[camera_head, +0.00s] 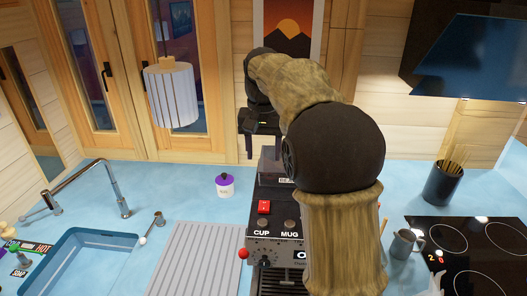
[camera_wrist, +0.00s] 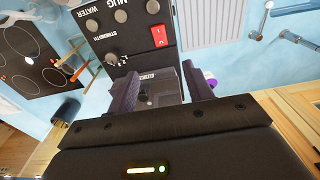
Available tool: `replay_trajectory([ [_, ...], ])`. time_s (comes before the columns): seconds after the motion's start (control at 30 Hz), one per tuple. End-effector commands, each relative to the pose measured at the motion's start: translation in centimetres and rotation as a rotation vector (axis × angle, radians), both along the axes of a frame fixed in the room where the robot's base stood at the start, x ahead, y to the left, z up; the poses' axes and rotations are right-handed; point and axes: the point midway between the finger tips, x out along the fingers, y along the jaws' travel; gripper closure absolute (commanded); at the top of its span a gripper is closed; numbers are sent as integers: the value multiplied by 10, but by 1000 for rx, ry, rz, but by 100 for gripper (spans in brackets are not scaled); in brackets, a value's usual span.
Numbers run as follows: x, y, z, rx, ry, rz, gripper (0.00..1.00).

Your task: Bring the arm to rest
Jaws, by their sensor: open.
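My arm rises in the middle of the head view, bends over and ends at my gripper (camera_head: 262,138), which hangs above the back of the coffee machine (camera_head: 262,222). In the wrist view my gripper (camera_wrist: 160,72) has its two dark fingers apart. No object is held between them. The coffee machine's dark top panel (camera_wrist: 125,35), with a red switch and several knobs, lies beyond the fingertips. My arm hides the machine's right side in the head view.
A small white jar with a purple lid (camera_head: 225,185) stands left of the machine. A sink (camera_head: 90,262) and tap are at left. A grey mug (camera_head: 405,243), utensil pot (camera_head: 441,183) and cooktop (camera_head: 475,250) are at right. A white lamp (camera_head: 171,95) hangs left of my gripper.

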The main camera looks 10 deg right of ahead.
Motion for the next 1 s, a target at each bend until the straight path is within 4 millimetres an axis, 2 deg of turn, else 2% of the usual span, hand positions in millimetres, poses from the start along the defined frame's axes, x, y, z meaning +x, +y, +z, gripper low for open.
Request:
replay_trajectory([
  [0.3, 0, 0, 0, 0, 0, 0, 49],
  [0.47, -5, -2, -11, 2, -5, 12, 49],
  [0.77, -41, -5, -74, 5, -48, 93, 49],
  [1.0, -88, -5, -128, -1, -88, 170, 49],
])
